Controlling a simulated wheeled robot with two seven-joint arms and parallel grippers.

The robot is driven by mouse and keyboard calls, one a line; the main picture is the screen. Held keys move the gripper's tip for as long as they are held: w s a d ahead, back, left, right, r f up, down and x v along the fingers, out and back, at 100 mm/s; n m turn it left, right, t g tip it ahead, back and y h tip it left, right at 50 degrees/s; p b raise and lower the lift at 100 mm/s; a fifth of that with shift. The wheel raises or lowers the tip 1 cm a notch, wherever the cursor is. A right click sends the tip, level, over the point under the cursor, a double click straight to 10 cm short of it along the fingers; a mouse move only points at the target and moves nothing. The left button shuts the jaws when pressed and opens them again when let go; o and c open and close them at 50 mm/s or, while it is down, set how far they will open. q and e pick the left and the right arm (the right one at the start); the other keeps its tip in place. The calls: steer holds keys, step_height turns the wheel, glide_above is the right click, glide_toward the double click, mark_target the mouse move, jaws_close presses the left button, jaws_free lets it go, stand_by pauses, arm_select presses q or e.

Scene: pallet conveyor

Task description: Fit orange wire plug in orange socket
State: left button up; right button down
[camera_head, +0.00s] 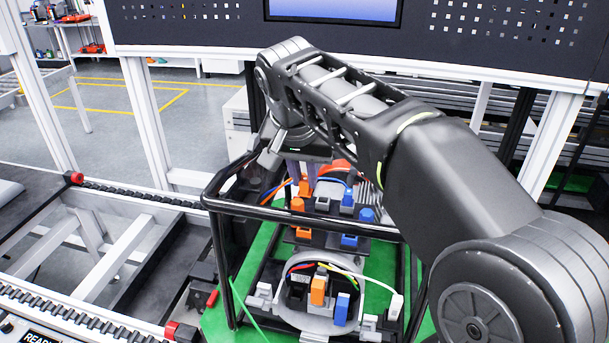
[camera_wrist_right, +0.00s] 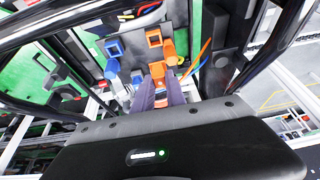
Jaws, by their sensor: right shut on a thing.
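My right gripper (camera_head: 302,178) reaches down inside the black tubular frame, its purple-grey fingers pointing down. In the right wrist view the fingers (camera_wrist_right: 167,92) are shut on the orange wire plug (camera_wrist_right: 158,71). An orange wire (camera_wrist_right: 203,55) curves towards the fingertips. An orange square socket (camera_wrist_right: 153,37) lies just beyond the plug, with another orange block (camera_wrist_right: 168,50) close beside it. In the head view, orange connector parts (camera_head: 298,205) show below the fingers. Whether the plug touches a socket cannot be told. My left gripper is not in view.
Blue connectors (camera_head: 349,240) stand right of the orange ones. A round grey fixture with an orange block (camera_head: 318,291) and a blue block (camera_head: 342,309) sits nearer. The black tube frame (camera_head: 228,207) surrounds the parts on a green plate (camera_head: 262,243). Conveyor rails (camera_head: 130,197) run at left.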

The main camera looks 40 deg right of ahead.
steer(key=shift+f, duration=0.85)
steer(key=shift+f+b, duration=0.7)
steer(key=shift+f, duration=1.7)
steer(key=shift+b, duration=0.3)
steer(key=shift+f+b, duration=1.1)
steer(key=shift+f, duration=0.05)
steer(key=c, duration=1.3)
jaws_free()
